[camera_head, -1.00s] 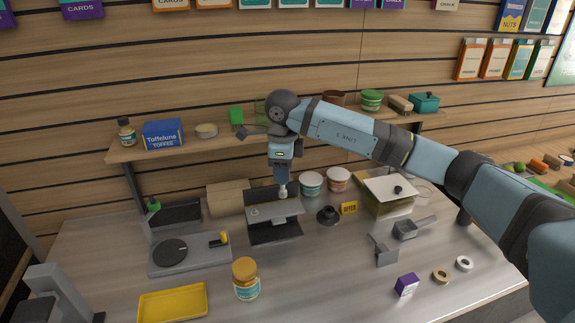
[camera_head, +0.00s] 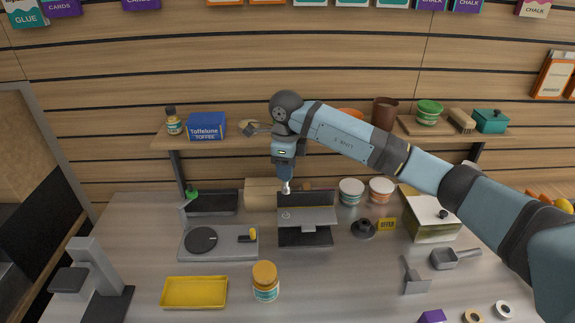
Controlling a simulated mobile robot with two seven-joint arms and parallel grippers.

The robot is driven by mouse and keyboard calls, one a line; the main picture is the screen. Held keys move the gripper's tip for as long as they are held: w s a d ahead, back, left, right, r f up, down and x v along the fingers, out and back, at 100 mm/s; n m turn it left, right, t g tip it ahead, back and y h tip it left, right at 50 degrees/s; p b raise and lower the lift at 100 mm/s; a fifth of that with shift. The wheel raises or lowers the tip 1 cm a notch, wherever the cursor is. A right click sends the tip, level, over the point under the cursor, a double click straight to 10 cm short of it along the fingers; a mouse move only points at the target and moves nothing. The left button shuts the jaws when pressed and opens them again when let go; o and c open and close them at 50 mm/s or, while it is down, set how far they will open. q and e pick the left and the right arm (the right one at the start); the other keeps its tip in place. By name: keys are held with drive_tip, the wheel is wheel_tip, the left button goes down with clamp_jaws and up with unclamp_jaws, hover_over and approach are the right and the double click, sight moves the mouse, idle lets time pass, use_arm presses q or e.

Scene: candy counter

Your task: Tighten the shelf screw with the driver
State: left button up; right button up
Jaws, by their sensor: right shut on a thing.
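A small grey metal shelf (camera_head: 318,215) stands on the counter, with a dark plate below it. A small round silver spot, apparently the screw (camera_head: 286,215), shows at its left end. My right gripper (camera_head: 286,175) is above that left end, pointing down. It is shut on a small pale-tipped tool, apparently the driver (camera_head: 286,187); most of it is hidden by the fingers. The tip shows a little above the screw and appears apart from it. My left gripper is not in view.
A grey device with a black disc (camera_head: 201,239) stands left of the shelf. An orange-lidded jar (camera_head: 265,283) and yellow tray (camera_head: 194,292) are in front. A dark knobbed piece (camera_head: 363,228) and OFFER sign (camera_head: 387,225) stand right. A wall shelf (camera_head: 400,138) is behind.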

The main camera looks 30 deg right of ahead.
sight(286, 186)
idle(0.3)
drive_tip(key=shift+f+b, duration=0.8)
drive_tip(key=shift+f, duration=0.1)
wheel_tip(286, 186, down, 4)
drive_tip(key=b, duration=0.3)
drive_tip(key=shift+f+b, duration=0.4)
drive_tip(key=shift+f, duration=0.35)
drive_tip(key=shift+r+n, duration=0.1)
drive_tip(key=shift+n, duration=0.2)
drive_tip(key=n, duration=0.5)
